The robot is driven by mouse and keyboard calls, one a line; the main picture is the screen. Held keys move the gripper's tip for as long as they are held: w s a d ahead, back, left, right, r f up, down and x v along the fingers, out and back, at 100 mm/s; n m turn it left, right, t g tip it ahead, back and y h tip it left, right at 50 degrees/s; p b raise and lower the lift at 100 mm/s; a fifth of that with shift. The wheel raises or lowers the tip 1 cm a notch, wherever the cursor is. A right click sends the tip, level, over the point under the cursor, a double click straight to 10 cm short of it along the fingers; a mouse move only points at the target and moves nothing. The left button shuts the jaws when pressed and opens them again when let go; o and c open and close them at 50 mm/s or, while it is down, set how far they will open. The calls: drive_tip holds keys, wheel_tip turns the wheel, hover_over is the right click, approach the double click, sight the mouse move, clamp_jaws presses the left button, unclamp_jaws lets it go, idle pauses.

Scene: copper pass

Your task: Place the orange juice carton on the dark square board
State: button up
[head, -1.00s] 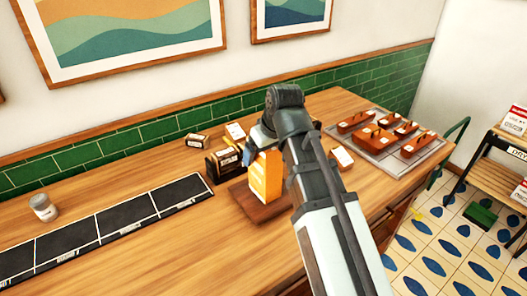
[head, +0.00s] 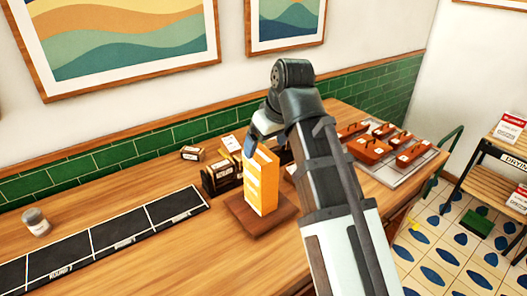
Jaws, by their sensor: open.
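The orange juice carton (head: 261,185) stands upright on the dark square board (head: 243,219) in the head view, towards the board's back part. Bare brown board shows in front of it and to both sides. My gripper (head: 262,146) is open, at and just above the carton's top. One bluish finger shows at the carton's upper left; the other is largely hidden by my wrist. I cannot tell whether a finger still touches the carton.
A dark holder with small boxes (head: 220,180) stands close behind and left of the board.

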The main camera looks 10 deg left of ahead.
drive_tip(key=shift+v, duration=1.35)
